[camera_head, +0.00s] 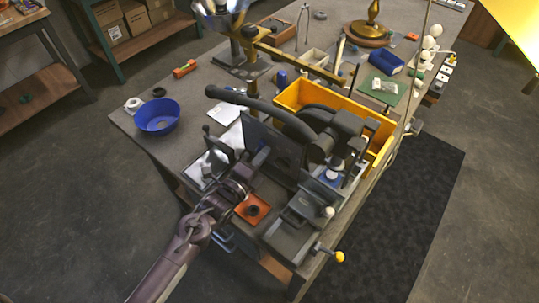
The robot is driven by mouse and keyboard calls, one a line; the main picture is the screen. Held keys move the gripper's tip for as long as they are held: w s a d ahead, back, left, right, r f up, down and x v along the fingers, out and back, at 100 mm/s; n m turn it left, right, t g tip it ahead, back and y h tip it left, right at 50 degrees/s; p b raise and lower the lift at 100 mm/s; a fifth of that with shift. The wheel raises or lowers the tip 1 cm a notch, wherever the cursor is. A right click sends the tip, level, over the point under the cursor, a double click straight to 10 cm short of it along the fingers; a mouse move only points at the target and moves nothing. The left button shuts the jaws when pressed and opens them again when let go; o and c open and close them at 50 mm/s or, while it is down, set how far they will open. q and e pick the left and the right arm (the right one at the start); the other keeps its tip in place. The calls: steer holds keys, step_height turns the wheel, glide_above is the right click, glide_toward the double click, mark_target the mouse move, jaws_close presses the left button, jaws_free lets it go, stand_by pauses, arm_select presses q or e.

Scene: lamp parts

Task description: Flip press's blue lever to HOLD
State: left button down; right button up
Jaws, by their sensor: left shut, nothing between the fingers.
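A dark press (272,143) stands on the near part of the workbench, with a long curved black handle (262,106) reaching up to the left. I cannot clearly make out a blue lever on it. A small blue patch (327,180) shows among the dark parts on its right side, but I cannot tell what it is. My left arm comes in from the lower left. My left gripper (254,166) is at the near left side of the press, shut and empty. Its fingertips are hard to separate from the dark press parts, and I cannot tell whether they touch. My right gripper is not in view.
A yellow bin (292,94) stands right behind the press. A blue bowl (157,117) sits at the bench's left edge. An orange square piece (252,209) lies near the gripper. A yellow-knobbed handle (340,257) juts past the bench's near right edge.

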arm_select(q)
steer(key=shift+w+a+r+n+p, duration=0.3)
steer(key=shift+r+n, duration=0.15)
steer(key=shift+n, duration=0.35)
steer(key=shift+w+a+r+n, duration=0.15)
steer(key=shift+n, duration=0.35)
steer(key=a+n, duration=0.1)
steer(key=w+n, duration=0.1)
steer(key=shift+a+r+n+p, duration=0.2)
steer(key=shift+a+n+p, duration=0.1)
steer(key=shift+a, duration=0.05)
steer(key=shift+w+a+n+g, duration=0.35)
steer(key=shift+a+n, duration=0.1)
steer(key=shift+n, duration=0.65)
steer(key=shift+w+a, duration=0.3)
steer(key=shift+a, duration=0.15)
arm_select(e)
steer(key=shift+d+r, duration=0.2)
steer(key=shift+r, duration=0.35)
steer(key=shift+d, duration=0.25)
